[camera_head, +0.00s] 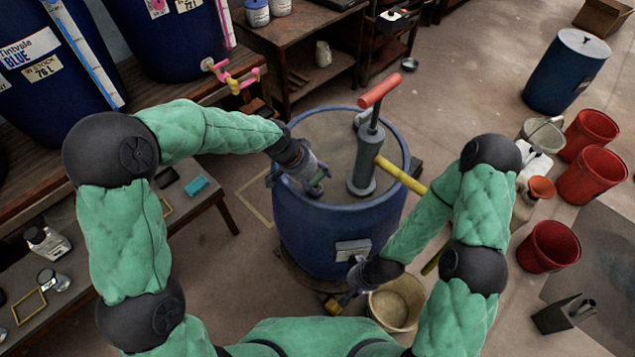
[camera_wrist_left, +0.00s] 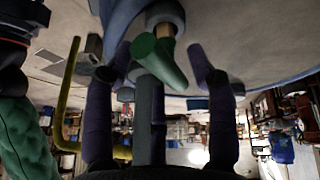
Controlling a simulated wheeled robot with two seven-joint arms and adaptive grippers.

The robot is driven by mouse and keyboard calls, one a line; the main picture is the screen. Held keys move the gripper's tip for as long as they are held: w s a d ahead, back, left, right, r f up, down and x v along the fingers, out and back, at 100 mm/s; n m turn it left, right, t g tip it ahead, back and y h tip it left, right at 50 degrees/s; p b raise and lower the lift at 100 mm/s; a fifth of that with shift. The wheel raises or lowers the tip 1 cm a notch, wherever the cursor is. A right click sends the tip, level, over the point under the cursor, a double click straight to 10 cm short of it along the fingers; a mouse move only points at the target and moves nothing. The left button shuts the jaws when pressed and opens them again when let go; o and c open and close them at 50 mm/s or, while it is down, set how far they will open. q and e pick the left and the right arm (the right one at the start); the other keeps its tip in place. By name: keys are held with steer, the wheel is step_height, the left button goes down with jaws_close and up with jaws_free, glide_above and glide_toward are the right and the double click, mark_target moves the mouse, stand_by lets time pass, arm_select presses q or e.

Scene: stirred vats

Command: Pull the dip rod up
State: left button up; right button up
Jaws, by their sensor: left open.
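A blue vat (camera_head: 320,240) with a grey lid (camera_head: 325,130) stands in the middle of the head view. A small green grip (camera_head: 318,180), which looks like the dip rod's handle, sits low at the lid's left side. In the left wrist view the green grip (camera_wrist_left: 160,62) appears between my two fingers, with a short wood-coloured stub (camera_wrist_left: 167,32) beside it. My left gripper (camera_head: 316,174) is open around the green grip; contact cannot be told. My right gripper (camera_head: 348,290) is low at the vat's front, near a brass-coloured fitting (camera_head: 333,306); its fingers are unclear.
A grey pump (camera_head: 362,165) with a red handle (camera_head: 379,90) and a yellow side pipe (camera_head: 402,174) stands on the lid, right of my left gripper. Red buckets (camera_head: 549,246) stand at the right.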

arm_select(q)
steer(key=shift+x, duration=0.75)
jaws_close()
step_height(320, 180, up, 31)
steer(key=p, duration=1.8)
steer(key=shift+f, duration=0.2)
steer(key=shift+w, duration=0.15)
